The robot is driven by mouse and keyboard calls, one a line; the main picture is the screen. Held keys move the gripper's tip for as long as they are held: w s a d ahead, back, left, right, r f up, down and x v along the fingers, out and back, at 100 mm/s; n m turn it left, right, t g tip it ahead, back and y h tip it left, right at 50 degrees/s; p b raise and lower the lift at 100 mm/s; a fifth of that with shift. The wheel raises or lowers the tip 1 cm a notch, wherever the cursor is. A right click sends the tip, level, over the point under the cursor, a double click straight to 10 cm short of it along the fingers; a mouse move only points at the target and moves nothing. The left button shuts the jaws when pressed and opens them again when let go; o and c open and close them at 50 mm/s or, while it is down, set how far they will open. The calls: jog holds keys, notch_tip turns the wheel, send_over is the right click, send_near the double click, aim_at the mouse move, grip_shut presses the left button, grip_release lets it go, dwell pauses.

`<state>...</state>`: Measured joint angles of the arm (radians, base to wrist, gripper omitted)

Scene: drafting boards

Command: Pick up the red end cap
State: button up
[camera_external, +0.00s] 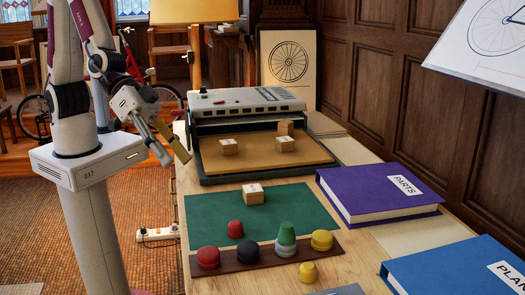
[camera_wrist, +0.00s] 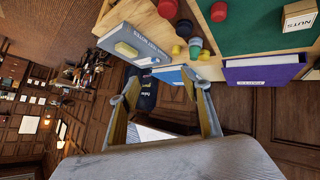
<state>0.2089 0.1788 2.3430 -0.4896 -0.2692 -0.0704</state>
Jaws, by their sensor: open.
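Two red caps show in the external view. A smaller red cap (camera_external: 235,229) is on the front part of the green mat. A larger red cap (camera_external: 208,257) sits at the left end of the dark strip. Two red caps also show at the top of the wrist view, one by the green mat (camera_wrist: 218,11) and one further left (camera_wrist: 167,8). My gripper (camera_external: 173,158) is open and empty, up and to the left of the caps, beside the table's left edge. Its two spread fingers (camera_wrist: 159,77) show in the wrist view, with no cap between them.
A dark cap (camera_external: 247,252), a green-and-grey stack (camera_external: 286,240) and a yellow cap (camera_external: 322,240) stand along the strip. Another yellow piece (camera_external: 307,272) is in front. A wooden block (camera_external: 253,194) is on the mat. The purple book (camera_external: 380,192) and blue book (camera_external: 460,265) lie right.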

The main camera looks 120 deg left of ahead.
jog(key=w+a+f+n+y, duration=0.1)
jog(key=w+f+y, duration=0.1)
jog(key=w+f, duration=0.3)
jog(key=n+t+y, duration=0.2)
jog(key=y, duration=0.2)
send_over(228, 226)
jog(key=s+d, duration=0.1)
jog(key=d, duration=0.5)
notch_tip(228, 226, down, 11)
jog(key=shift+s+f, duration=0.1)
jog(key=shift+f, duration=0.1)
jog(key=f, duration=0.1)
jog(key=s+a+f+y, duration=0.2)
jog(key=f, duration=0.1)
jog(key=shift+s+a+m+t, duration=0.1)
jog(key=shift+s+m+t, duration=0.1)
jog(key=shift+m+t, duration=0.15)
jog(key=shift+s+a+f+y, duration=0.3)
jog(key=shift+s+f+y, duration=0.1)
jog(key=shift+s+y, duration=0.2)
jog(key=shift+w, duration=0.1)
jog(key=shift+x, duration=1.3)
